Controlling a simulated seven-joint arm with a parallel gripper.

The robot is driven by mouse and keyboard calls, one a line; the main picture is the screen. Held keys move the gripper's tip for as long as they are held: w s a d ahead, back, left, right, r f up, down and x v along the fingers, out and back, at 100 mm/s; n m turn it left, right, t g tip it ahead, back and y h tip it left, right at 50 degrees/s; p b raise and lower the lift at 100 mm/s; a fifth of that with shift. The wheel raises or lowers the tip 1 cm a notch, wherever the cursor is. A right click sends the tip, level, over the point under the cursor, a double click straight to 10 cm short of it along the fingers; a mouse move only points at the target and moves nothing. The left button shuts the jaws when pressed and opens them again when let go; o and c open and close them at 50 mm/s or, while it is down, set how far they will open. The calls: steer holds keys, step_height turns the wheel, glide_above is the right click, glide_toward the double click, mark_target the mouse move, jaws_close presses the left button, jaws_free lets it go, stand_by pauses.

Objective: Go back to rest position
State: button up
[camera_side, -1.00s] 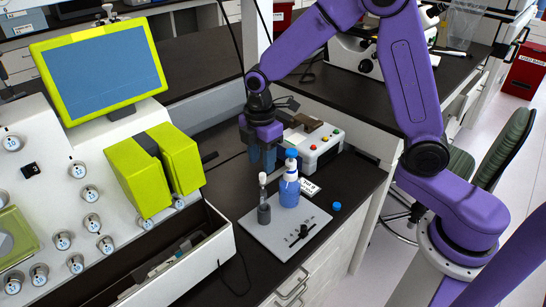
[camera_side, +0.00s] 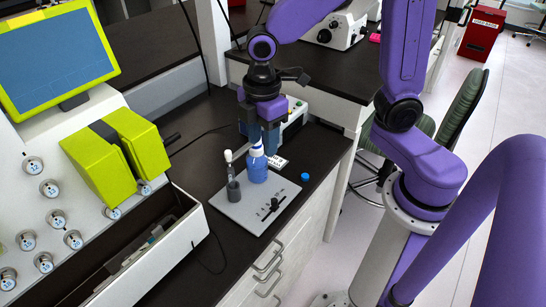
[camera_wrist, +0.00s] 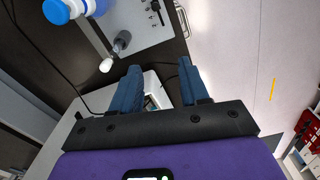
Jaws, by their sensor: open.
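My gripper (camera_side: 262,135) hangs above the dark bench, behind the grey plate and the blue bottle in the side view. In the wrist view my gripper (camera_wrist: 160,85) has its two blue fingers apart with nothing held between them. The blue bottle (camera_side: 257,168) with a white and blue top stands upright on the back of the grey plate (camera_side: 240,210). It also shows at the upper left of the wrist view (camera_wrist: 66,10). No separate rest marker shows.
A dark holder with a white-tipped tool (camera_side: 233,188) stands left of the bottle. A blue cap (camera_side: 305,177) lies on the bench at right. A white device (camera_side: 293,112) is behind my gripper. The cell processor with green doors (camera_side: 115,155) is at left.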

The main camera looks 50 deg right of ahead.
steer(key=s+d+r+m, duration=0.1)
steer(key=s+d, duration=0.2)
steer(key=s, duration=0.5)
steer(key=s+d+r+m, duration=0.1)
steer(key=s+d+m, duration=0.1)
steer(key=s, duration=0.6)
steer(key=shift+d, duration=0.65)
